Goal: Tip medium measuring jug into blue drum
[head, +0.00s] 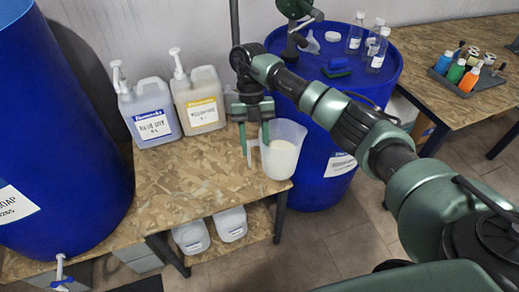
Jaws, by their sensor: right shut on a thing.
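A translucent measuring jug (283,150) with whitish liquid in its lower part is upright at the front right corner of the wooden table, beside a blue drum (322,178). I cannot tell whether its base touches the table. My right gripper (254,132) points down at the jug's left side and is shut on it; the exact grip is partly hidden. The drum stands behind and right of the jug, its top partly covered by my right arm. Another blue drum (60,130), with a soap label, stands at the far left. My left gripper is not in view.
Two pump canisters, one blue-labelled (150,112) and one yellow-labelled (199,100), stand behind the table's clear middle. White containers (231,224) are on the lower shelf. A bottle tray (468,75) is at right.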

